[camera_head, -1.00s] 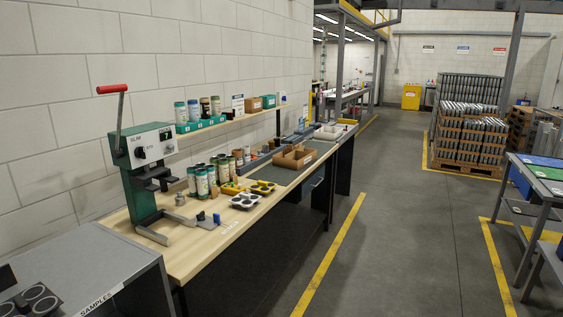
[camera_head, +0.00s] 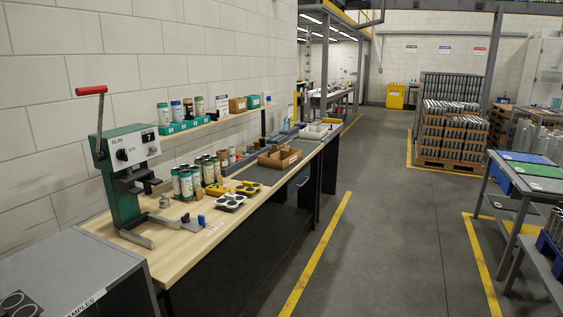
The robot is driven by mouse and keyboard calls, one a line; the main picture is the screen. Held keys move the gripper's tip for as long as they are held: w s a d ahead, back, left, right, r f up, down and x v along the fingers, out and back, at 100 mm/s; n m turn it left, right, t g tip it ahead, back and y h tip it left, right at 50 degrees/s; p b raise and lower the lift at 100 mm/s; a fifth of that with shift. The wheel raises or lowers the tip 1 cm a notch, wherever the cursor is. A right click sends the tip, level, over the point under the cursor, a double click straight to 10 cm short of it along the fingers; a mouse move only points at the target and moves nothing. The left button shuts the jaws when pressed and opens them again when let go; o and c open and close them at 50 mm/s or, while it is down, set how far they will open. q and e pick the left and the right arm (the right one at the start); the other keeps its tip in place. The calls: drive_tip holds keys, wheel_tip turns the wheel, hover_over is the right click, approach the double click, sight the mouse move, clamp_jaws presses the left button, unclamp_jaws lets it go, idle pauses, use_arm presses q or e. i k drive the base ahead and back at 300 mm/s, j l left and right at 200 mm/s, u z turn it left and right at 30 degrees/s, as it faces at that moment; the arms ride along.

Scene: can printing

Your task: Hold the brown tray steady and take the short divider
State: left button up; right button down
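A brown open tray (camera_head: 279,158) sits on the dark mat part of the long workbench, toward its far end. It looks like cardboard and seems to have inner walls. It is too small in view to tell the short divider apart. Neither of my grippers shows in the head view, so I cannot see whether anything is held.
A green lever press (camera_head: 121,175) stands on the bench's near end. Several cans (camera_head: 187,183) and a grey cup tray (camera_head: 230,201) stand between it and the brown tray. A grey samples table (camera_head: 95,262) is at front left. The aisle floor (camera_head: 375,235) right of the bench is clear.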

sight(284, 154)
drive_tip(key=i+l+z, duration=0.15)
drive_tip(key=i, duration=0.15)
drive_tip(key=i+l+z, duration=0.3)
drive_tip(key=i, duration=0.95)
drive_tip(key=i+l+z, duration=0.1)
drive_tip(key=i, duration=0.9)
